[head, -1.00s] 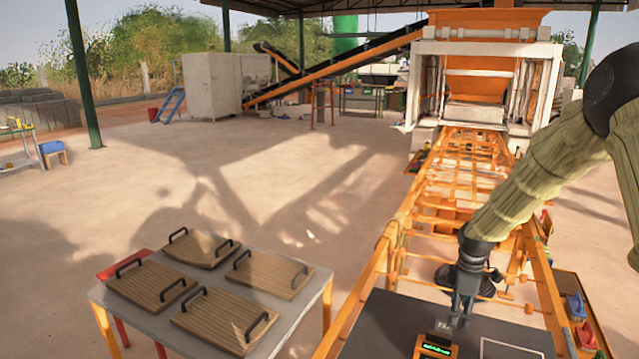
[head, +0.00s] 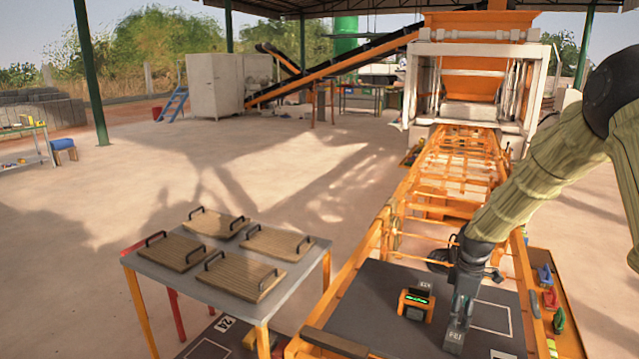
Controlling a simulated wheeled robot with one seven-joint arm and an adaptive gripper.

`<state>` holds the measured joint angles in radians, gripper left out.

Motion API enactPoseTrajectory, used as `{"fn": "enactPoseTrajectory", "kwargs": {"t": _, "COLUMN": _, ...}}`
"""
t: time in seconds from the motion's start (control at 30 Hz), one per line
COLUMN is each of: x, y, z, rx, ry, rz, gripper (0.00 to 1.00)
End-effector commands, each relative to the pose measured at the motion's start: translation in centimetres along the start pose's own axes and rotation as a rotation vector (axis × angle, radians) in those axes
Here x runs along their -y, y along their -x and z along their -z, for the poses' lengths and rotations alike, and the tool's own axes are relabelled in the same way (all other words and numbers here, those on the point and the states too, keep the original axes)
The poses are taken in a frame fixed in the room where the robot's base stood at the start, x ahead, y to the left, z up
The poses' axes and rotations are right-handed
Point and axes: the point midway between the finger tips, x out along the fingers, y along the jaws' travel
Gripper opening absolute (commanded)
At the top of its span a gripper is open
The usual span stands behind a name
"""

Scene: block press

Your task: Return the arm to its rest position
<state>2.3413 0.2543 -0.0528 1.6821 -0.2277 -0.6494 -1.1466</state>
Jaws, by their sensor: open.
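My gripper (head: 458,338) points down at the lower right of the head view, low over the dark panel (head: 382,276) on the orange frame. Its jaws are open, and I see nothing held between them. My arm, in a tan sleeve, reaches in from the right edge. A small orange device (head: 415,305) with a green lit display stands on the panel just left of my gripper, apart from it.
A table (head: 188,279) with several handled wooden boards stands at the left. The orange rail frame (head: 450,185) runs back to the press (head: 475,85). A tray (head: 567,322) of colored tools lies right of the panel. Open floor (head: 230,160) spreads beyond the table.

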Motion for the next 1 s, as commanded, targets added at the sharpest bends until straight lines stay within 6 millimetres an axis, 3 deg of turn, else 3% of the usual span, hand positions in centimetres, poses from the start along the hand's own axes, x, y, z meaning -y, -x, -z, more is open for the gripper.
{"fn": "enactPoseTrajectory", "kwargs": {"t": 0.37, "x": 3.8, "y": -6.2, "z": 0.7, "rx": -0.011, "ry": -0.105, "rz": 0.008, "gripper": 0.76}}
{"fn": "enactPoseTrajectory", "kwargs": {"t": 0.57, "x": 7.4, "y": -10.9, "z": 1.3, "rx": -0.019, "ry": -0.192, "rz": 0.015, "gripper": 0.76}}
{"fn": "enactPoseTrajectory", "kwargs": {"t": 0.67, "x": 10.2, "y": -14.0, "z": 1.4, "rx": -0.023, "ry": -0.258, "rz": 0.020, "gripper": 0.76}}
{"fn": "enactPoseTrajectory", "kwargs": {"t": 0.77, "x": 14.2, "y": -17.9, "z": 1.2, "rx": -0.027, "ry": -0.349, "rz": 0.027, "gripper": 0.76}}
{"fn": "enactPoseTrajectory", "kwargs": {"t": 1.0, "x": 25.7, "y": -25.6, "z": -0.5, "rx": -0.027, "ry": -0.609, "rz": 0.038, "gripper": 0.76}}
